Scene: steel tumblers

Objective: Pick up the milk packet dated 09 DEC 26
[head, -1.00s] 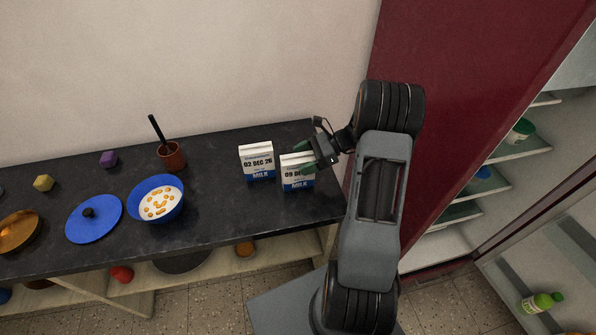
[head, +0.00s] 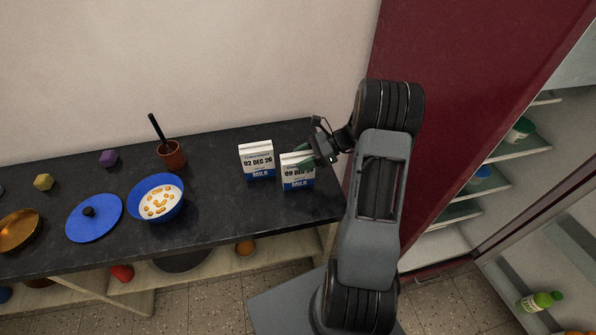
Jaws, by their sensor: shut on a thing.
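The milk packet dated 09 DEC 26 (head: 297,180) stands upright near the right end of the dark counter, white above with a blue MILK band below. My gripper (head: 306,160) reaches in from the right and is shut on its upper part; a finger covers part of its top. I cannot tell whether its base touches the counter. A second milk packet, dated 02 DEC 26 (head: 257,162), stands upright just to the left and a little behind, apart from my gripper.
On the counter (head: 225,210) to the left are a blue bowl (head: 176,211) of cereal, a brown pot (head: 172,160) with a dark handle, a blue lid (head: 80,228) and small blocks. A wall is behind. A dark red fridge side (head: 440,110) stands right, with open shelves.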

